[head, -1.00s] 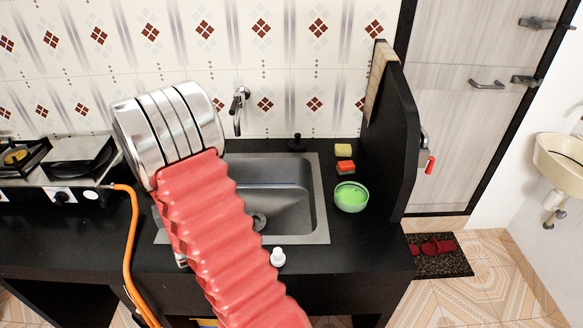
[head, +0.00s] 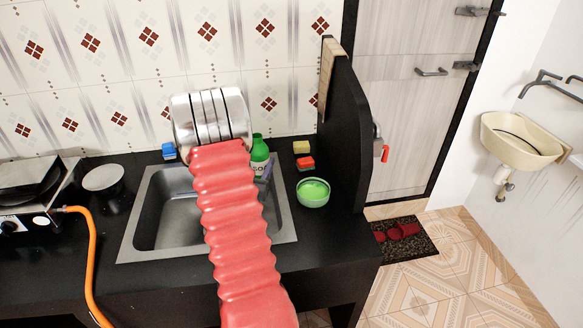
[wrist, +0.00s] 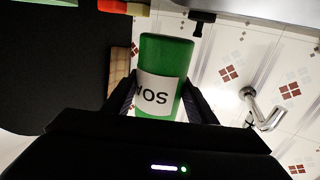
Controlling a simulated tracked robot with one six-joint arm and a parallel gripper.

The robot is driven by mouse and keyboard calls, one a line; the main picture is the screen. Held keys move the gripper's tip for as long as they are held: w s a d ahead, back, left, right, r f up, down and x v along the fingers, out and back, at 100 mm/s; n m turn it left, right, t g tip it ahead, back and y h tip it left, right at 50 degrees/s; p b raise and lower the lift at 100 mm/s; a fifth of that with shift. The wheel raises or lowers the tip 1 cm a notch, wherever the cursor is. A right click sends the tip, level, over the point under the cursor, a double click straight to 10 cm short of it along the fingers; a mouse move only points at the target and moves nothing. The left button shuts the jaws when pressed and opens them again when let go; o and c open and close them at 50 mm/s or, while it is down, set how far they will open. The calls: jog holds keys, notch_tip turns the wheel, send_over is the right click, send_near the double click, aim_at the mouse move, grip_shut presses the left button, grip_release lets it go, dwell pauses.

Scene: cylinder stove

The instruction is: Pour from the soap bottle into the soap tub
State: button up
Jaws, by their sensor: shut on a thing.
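The green soap bottle (head: 258,148), with a white label and dark lettering, looks upright by the sink's right edge; my arm hides part of it. In the wrist view my gripper (wrist: 161,88) is shut on the bottle, a dark finger on each side, and the label (wrist: 157,95) shows between them. The head view hides the gripper behind my arm. The soap tub (head: 313,193) is a small green bowl with light green contents. It stands on the black counter right of the sink, to the right of and nearer than the bottle, apart from it.
The sink (head: 150,222) lies under and left of my arm. Red (head: 305,163) and yellow (head: 301,147) sponges lie behind the tub. A tall black panel (head: 345,130) bounds the counter on the right. A tap (wrist: 262,110) shows in the wrist view. An orange hose (head: 91,260) hangs at left.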

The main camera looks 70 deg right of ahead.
jog(key=s+d+f+m+g, duration=0.1)
jog(key=s+d+g, duration=0.3)
jog(key=s, duration=0.6)
jog(key=shift+d+m, duration=0.3)
jog(key=shift+m, duration=0.6)
jog(key=shift+w+a+r+m, duration=0.1)
jog(key=shift+w+r+m, duration=0.1)
jog(key=shift+m, duration=0.4)
jog(key=shift+w+f+m, duration=0.25)
jog(key=shift+m, duration=0.45)
jog(key=shift+w+f+m, duration=0.2)
jog(key=shift+f+m, duration=0.5)
jog(key=shift+f, duration=0.45)
jog(key=shift+w+f+m, duration=0.25)
jog(key=shift+m, duration=0.45)
jog(key=shift+w+d+f+m, duration=0.2)
jog(key=shift+w+m, duration=0.45)
jog(key=shift+m, duration=0.6)
jog(key=shift+w+d+f+m, duration=0.15)
jog(key=shift+w+m, duration=0.5)
jog(key=shift+m, duration=0.6)
jog(key=shift+w+f+m, duration=0.25)
jog(key=shift+m, duration=0.45)
jog(key=shift+w+f+m, duration=0.2)
jog(key=shift+m, duration=0.5)
